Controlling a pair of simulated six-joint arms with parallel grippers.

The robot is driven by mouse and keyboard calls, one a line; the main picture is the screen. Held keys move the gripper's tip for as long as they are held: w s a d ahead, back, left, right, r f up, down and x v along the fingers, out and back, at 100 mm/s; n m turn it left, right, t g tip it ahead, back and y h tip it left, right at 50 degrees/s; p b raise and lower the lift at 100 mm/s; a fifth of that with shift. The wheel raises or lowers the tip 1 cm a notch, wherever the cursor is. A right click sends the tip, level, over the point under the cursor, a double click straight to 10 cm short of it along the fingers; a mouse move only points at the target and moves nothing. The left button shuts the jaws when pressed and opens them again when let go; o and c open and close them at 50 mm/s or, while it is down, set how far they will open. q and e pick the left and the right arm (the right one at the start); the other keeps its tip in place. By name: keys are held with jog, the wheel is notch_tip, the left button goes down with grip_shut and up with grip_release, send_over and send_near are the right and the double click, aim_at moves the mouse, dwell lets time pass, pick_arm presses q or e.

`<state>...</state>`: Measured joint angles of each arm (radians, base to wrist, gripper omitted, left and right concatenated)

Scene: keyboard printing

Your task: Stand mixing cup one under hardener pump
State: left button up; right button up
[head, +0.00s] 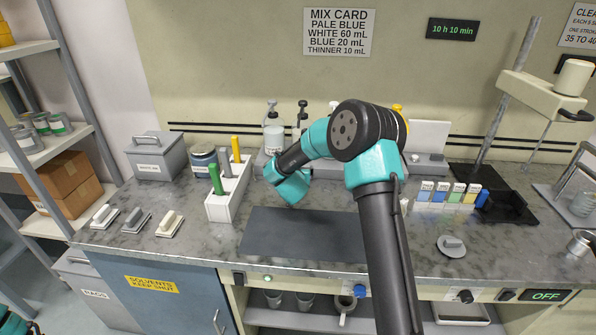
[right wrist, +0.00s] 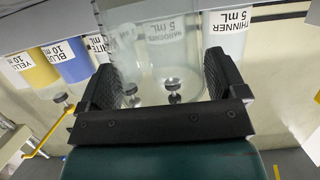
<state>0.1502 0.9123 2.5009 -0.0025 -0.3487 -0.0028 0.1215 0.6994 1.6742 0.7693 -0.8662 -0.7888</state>
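In the right wrist view a clear mixing cup (right wrist: 145,84) stands between the two fingers of my right gripper (right wrist: 165,85), which are closed against its sides. No number on the cup can be read. The white hardener pump bottle (right wrist: 168,45) shows blurred through the cup's clear wall, behind it. Whether the cup stands under the hardener spout or rests on a surface cannot be told. In the head view my right arm reaches left over the bench, and its gripper and the cup are hidden behind the wrist. My left gripper is out of view.
The thinner bottle (right wrist: 228,35) is right of the hardener, and blue (right wrist: 70,62) and yellow (right wrist: 36,68) bottles are left. A white holder (head: 229,203) with coloured handles stands left of my right wrist. The dark mat (head: 300,236) is bare where visible.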

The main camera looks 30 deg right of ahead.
jog(key=shift+o, duration=0.8)
jog(key=shift+r, duration=0.15)
jog(key=v, duration=1.2)
jog(key=shift+d, duration=0.1)
